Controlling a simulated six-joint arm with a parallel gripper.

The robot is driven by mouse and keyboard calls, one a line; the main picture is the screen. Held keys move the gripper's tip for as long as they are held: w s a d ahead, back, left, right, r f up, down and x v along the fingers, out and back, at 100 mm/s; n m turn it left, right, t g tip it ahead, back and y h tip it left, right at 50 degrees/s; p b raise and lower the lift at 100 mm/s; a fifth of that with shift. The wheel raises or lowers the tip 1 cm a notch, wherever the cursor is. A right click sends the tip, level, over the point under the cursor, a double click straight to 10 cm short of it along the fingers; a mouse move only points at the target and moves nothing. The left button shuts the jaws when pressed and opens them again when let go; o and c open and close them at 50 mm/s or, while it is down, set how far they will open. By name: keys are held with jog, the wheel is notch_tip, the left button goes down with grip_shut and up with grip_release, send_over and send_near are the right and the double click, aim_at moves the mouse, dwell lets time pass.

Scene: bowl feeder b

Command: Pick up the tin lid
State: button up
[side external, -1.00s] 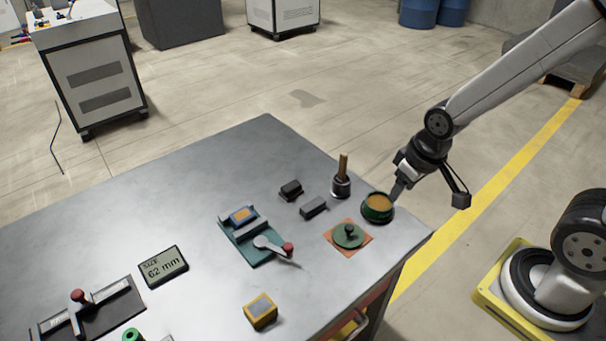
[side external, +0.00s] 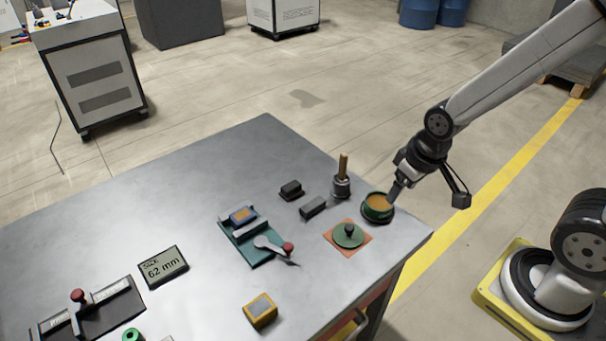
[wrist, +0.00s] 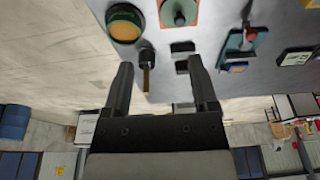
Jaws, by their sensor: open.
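The tin lid (side external: 348,235) is a round green disc with a dark knob. It lies on an orange square (side external: 364,248) on the grey table near its right corner. It also shows at the top of the wrist view (wrist: 180,10). The green tin (side external: 377,207) stands open beside it, with orange-brown contents; the wrist view shows it too (wrist: 126,22). My gripper (side external: 393,196) is by the tin's far right side, apart from the lid. In the wrist view my gripper's two fingers (wrist: 162,72) are spread, with nothing held between them.
A dark pot with a wooden-handled tool (side external: 341,180) stands behind the tin. Two dark blocks (side external: 313,208) lie left of it. A teal fixture with a red-knobbed lever (side external: 270,245) is further left. A yellow block (side external: 260,310) lies in front. The table's back left is clear.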

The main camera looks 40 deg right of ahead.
jog(key=n+g, duration=0.2)
jog(key=n, duration=0.2)
send_over(349, 227)
jog(key=f, duration=0.9)
jog(key=shift+s+d+f, duration=0.15)
jog(key=shift+s+d, duration=0.05)
jog(key=shift+w+a+f+n+g, duration=0.2)
jog(key=shift+f+n+g, duration=0.1)
jog(key=shift+f, duration=0.1)
jog(key=shift+f, duration=0.15)
jog(key=shift+f, duration=1.15)
jog(key=shift+f, duration=0.1)
